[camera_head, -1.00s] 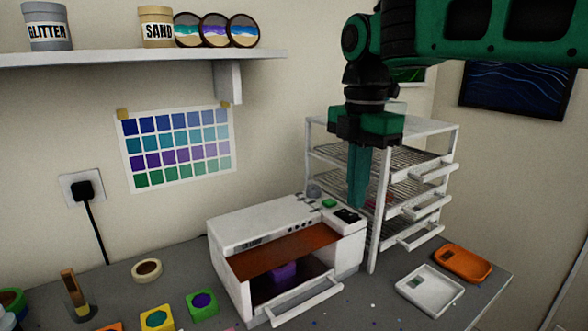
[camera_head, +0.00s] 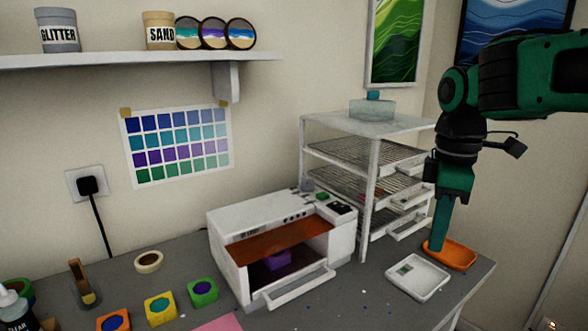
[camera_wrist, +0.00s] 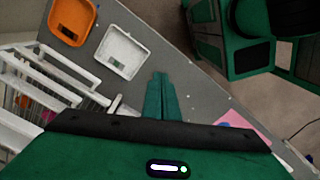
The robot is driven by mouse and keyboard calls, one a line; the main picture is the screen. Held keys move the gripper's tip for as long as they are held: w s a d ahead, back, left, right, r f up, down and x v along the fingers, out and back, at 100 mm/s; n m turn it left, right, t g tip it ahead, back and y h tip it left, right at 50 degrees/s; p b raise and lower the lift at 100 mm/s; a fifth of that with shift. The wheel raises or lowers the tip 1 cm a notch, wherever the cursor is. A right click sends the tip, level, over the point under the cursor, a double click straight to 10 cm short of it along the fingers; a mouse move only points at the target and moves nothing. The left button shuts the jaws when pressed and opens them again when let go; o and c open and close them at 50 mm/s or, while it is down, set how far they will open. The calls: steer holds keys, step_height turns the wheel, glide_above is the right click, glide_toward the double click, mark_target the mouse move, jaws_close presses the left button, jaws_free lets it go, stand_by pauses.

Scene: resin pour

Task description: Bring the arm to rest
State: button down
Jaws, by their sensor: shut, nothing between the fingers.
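My gripper (camera_head: 440,246) is green, points down and is shut with nothing between its fingers. In the head view its tips show in front of the orange scale (camera_head: 459,256) at the right end of the grey table (camera_head: 350,300). In the wrist view the shut fingers (camera_wrist: 160,80) show over the grey table, below and to the right of the white scale (camera_wrist: 121,52). The orange scale also shows there at the top left (camera_wrist: 72,20). My gripper appears to be above the table; its exact height is hard to tell.
A white drying rack (camera_head: 369,190) with wire shelves stands left of my gripper. A white curing box (camera_head: 228,240) with an orange window holds a purple item (camera_head: 278,260). Small coloured moulds (camera_head: 203,292) stand at the front left. A pink sheet (camera_head: 222,323) lies at the front edge.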

steer(key=s+d+f+m, duration=1.3)
steer(key=s+d+m, duration=0.1)
steer(key=s+m, duration=0.4)
steer(key=shift+d+f+m, duration=0.15)
steer(key=shift+d+m, duration=0.15)
steer(key=shift+m, duration=0.1)
